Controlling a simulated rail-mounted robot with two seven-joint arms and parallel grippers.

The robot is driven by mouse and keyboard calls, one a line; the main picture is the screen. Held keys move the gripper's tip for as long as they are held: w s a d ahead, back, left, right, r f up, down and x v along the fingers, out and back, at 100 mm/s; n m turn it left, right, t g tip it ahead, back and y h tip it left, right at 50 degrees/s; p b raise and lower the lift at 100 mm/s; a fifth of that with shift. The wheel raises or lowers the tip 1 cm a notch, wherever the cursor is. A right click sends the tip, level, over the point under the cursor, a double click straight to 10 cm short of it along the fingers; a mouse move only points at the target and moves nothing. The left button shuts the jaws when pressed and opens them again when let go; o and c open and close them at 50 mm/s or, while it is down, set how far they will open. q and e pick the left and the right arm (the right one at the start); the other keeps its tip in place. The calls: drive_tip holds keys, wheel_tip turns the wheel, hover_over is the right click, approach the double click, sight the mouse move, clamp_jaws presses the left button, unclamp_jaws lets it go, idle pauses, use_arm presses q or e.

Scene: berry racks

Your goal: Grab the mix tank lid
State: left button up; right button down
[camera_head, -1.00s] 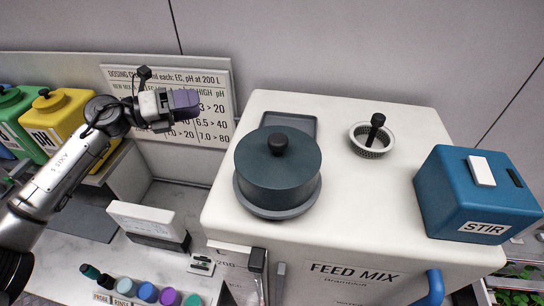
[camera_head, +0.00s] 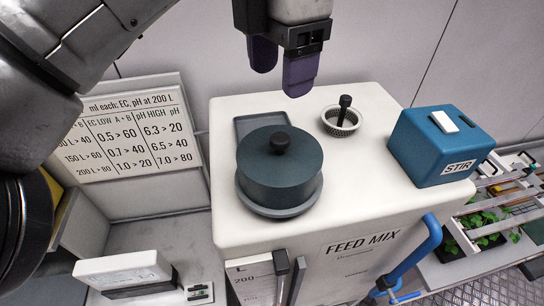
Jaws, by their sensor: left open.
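The mix tank lid (camera_head: 279,160) is a dark teal round lid with a black knob (camera_head: 280,142) on top. It sits on a grey ring (camera_head: 279,209) on the white FEED MIX tank (camera_head: 341,219). My left gripper (camera_head: 281,72) hangs at the top of the view with purple fingertips pointing down. It is open and empty, and appears higher than the lid and apart from it. My right gripper is not in view.
A grey square tray (camera_head: 244,126) lies behind the lid. A strainer with a black handle (camera_head: 341,121) stands right of it. A blue STIR box (camera_head: 437,146) is at the tank's right end. A dosing chart (camera_head: 130,135) stands at left.

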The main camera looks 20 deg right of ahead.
sight(280, 137)
use_arm(q)
wheel_tip(280, 137, down, 7)
drive_tip(key=shift+r, duration=0.15)
drive_tip(key=shift+w+d+f+p, duration=0.1)
drive_tip(key=shift+f+p, duration=0.25)
drive_tip(key=shift+f, duration=1)
drive_tip(key=shift+d+f+p, duration=0.1)
drive_tip(key=shift+f+p, duration=0.25)
drive_tip(key=shift+f, duration=1)
drive_tip(key=c, duration=1)
drive_tip(key=shift+c, duration=0.2)
